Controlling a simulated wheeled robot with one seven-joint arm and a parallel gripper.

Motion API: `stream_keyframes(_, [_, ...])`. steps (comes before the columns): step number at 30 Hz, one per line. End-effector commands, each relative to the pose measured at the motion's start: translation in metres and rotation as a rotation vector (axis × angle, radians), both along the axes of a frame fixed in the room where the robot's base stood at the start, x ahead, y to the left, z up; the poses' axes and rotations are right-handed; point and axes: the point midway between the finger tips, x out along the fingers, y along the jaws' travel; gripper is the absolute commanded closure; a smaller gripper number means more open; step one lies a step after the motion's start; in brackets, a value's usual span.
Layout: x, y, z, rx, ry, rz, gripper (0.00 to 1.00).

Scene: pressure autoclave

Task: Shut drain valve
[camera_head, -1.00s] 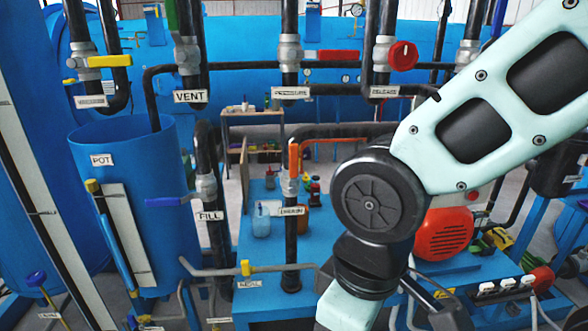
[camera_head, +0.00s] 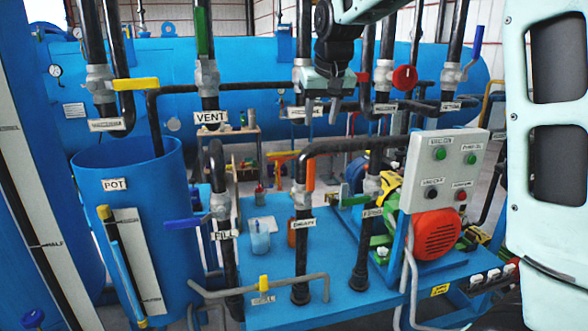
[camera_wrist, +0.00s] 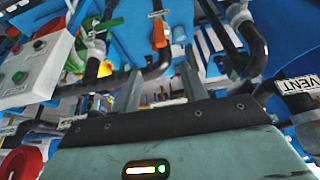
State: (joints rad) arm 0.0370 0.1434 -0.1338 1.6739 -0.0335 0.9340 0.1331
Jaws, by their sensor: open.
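I cannot read a drain label with certainty. A small yellow-handled valve (camera_head: 264,284) sits on the low grey pipe, with a blurred tag (camera_head: 262,300) below it. A valve with an upright orange handle (camera_head: 310,175) stands on the black pipe above the blue bench; its tag (camera_head: 301,224) is blurred. An orange handle also shows in the wrist view (camera_wrist: 158,32). My gripper (camera_head: 322,110) is high in the head view, in front of the upper pipes, partly covering a valve there. In the wrist view my gripper (camera_wrist: 163,78) has its fingers apart with nothing held between them.
The blue pot (camera_head: 90,220) stands left, with a blue-handled fill valve (camera_head: 190,222) beside it. A control box (camera_head: 445,170) stands right, above a red motor (camera_head: 437,235). A beaker (camera_head: 260,238) is on the blue bench (camera_head: 270,315). Upper pipes carry yellow, green and red handles.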

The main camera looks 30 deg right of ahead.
Motion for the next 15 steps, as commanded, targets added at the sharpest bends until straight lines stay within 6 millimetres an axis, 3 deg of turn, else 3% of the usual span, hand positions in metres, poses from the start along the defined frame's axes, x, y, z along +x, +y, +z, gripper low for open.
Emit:
stream_keyframes(5, [0.008, -0.002, -0.021, 0.001, 0.006, 0.001, 0.56])
stream_keyframes(15, [0.034, -0.008, -0.086, 0.002, 0.007, 0.003, 0.56])
